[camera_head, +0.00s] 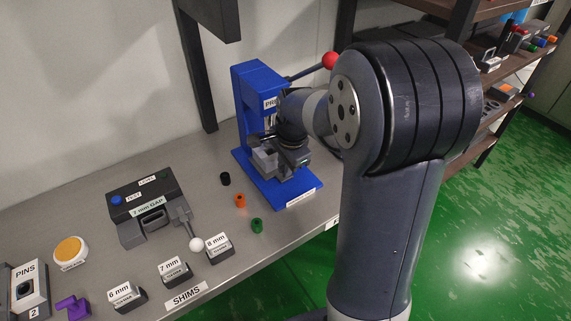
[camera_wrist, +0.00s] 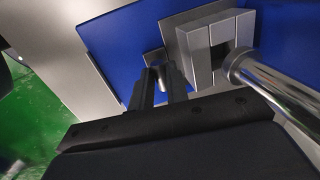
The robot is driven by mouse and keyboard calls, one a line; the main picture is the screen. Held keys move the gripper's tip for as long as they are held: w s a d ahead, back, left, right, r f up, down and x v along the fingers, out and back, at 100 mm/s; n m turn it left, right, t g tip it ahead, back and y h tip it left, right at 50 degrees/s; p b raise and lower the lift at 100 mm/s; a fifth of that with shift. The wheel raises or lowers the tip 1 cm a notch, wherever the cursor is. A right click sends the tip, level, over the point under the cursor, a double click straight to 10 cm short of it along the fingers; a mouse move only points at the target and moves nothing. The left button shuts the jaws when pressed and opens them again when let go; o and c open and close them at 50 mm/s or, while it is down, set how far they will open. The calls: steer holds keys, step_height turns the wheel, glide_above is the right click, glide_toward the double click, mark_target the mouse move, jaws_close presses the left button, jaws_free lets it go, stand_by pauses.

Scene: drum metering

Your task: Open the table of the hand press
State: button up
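The blue hand press (camera_head: 247,88) stands at the back right of the bench, with a red-knobbed lever (camera_head: 331,60). Its grey table (camera_head: 264,163) sits low at the front of the press, partly covered by my gripper (camera_head: 292,155). In the wrist view the table is a grey block with a slot (camera_wrist: 189,42) on the blue base (camera_wrist: 113,40), beside a round metal column (camera_wrist: 270,82).
Black (camera_head: 225,178), orange (camera_head: 240,200) and green (camera_head: 257,225) small cylinders stand left of the press. A gap gauge (camera_head: 135,212) and shim blocks (camera_head: 174,270) lie farther left. A shelf rack (camera_head: 500,60) stands at right.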

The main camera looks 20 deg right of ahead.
jaws_close()
steer(key=s+d, duration=0.1)
steer(key=s, duration=0.2)
steer(key=s+d, duration=0.1)
steer(key=s, duration=0.2)
steer(key=s+d, duration=0.1)
steer(key=s, duration=0.2)
steer(key=shift+s, duration=0.25)
steer(key=o, duration=0.6)
jaws_free()
steer(key=r, duration=0.3)
steer(key=s+r, duration=0.1)
steer(key=r, duration=0.3)
steer(key=s+r, duration=0.1)
steer(key=r, duration=0.2)
steer(key=shift+d+r+p, duration=0.35)
steer(key=shift+p, duration=0.05)
steer(key=shift+f, duration=0.1)
